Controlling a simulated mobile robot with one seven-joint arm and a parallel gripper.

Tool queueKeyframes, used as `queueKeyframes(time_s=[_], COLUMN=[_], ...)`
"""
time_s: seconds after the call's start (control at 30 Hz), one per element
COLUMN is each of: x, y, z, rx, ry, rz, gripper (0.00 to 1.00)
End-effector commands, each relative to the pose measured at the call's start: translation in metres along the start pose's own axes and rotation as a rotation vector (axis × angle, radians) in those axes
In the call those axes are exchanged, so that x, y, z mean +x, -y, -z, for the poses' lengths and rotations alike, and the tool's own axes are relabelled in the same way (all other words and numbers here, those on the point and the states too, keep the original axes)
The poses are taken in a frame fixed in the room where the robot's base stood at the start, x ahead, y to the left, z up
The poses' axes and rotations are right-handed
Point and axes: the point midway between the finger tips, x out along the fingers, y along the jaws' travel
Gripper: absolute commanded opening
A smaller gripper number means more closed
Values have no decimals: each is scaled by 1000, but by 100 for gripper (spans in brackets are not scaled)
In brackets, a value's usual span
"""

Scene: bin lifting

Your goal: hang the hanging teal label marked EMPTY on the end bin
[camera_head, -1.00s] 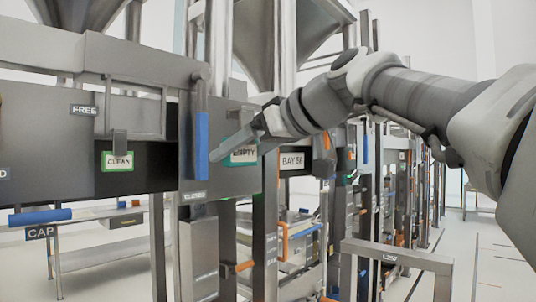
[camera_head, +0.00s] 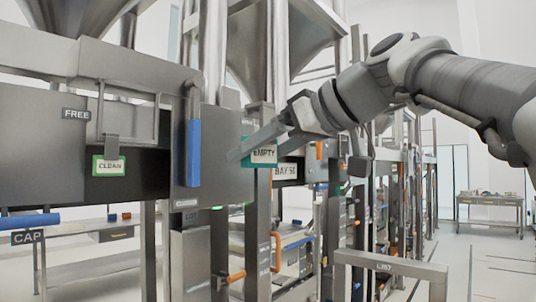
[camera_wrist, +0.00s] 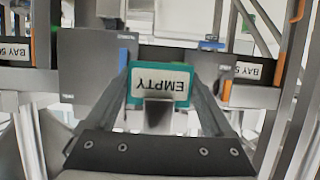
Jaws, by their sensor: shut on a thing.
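A teal-edged label marked EMPTY (camera_head: 264,153) is held at my gripper (camera_head: 240,151), in front of a dark grey panel with a blue handle (camera_head: 193,153). In the wrist view the label (camera_wrist: 160,84) shows upside down between the two fingers of my gripper (camera_wrist: 161,75), with a metal clip below it. A grey bin front marked FREE (camera_head: 50,150) is at the left. A green-edged CLEAN label (camera_head: 108,166) hangs on a clip beside it. I cannot tell which bin is the end bin, or whether the label touches the panel.
A sign reading BAY (camera_head: 286,171) is just right of the label. A low metal rail (camera_head: 390,263) stands in front at the right. Steel posts and hoppers line the row. The floor at far right is open, with a table (camera_head: 488,208) at the back.

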Motion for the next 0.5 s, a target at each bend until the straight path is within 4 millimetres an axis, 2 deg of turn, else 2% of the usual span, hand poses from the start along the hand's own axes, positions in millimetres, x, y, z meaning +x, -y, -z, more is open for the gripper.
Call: queueKeyframes(time_s=[0.23,0.5], x=[-5,-30], y=[0,0], z=[-2,-13], rx=[0,-1], ry=[-2,-1], rz=[-1,-3], gripper=[43,43])
